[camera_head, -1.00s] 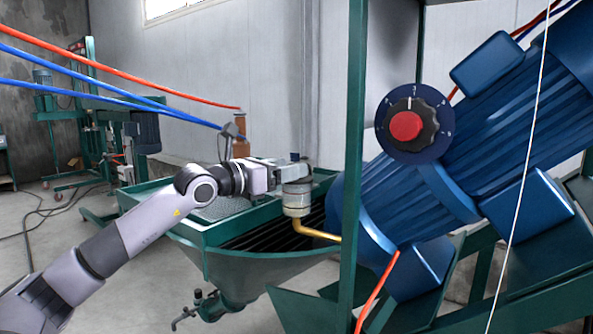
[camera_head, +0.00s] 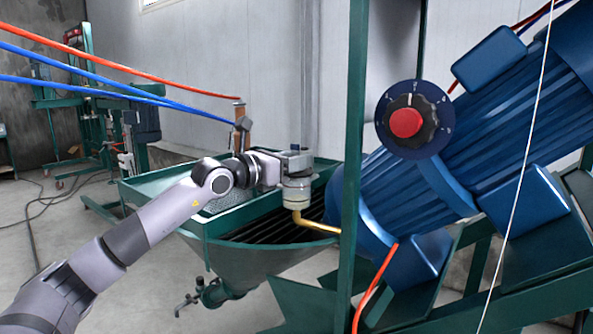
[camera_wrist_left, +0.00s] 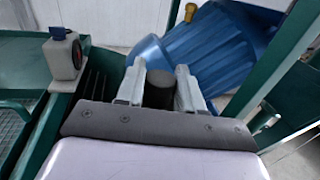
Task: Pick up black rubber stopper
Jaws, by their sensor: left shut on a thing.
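My left gripper (camera_head: 303,159) is above the green hopper, close over a cream cylindrical pot (camera_head: 297,191) with a bent yellow pipe. In the left wrist view, the black rubber stopper (camera_wrist_left: 159,90) is a dark cylinder between the two pale fingers. The left gripper (camera_wrist_left: 159,80) is shut on it. The stopper cannot be made out in the head view, and whether its lower end touches anything is hidden. My right gripper is not in view.
The green hopper (camera_head: 262,262) has a grated opening below the gripper. A green post (camera_head: 353,165) and a large blue motor (camera_head: 430,170) with a red-centred dial (camera_head: 406,123) stand close on the right. Red and blue hoses (camera_head: 110,70) cross the upper left.

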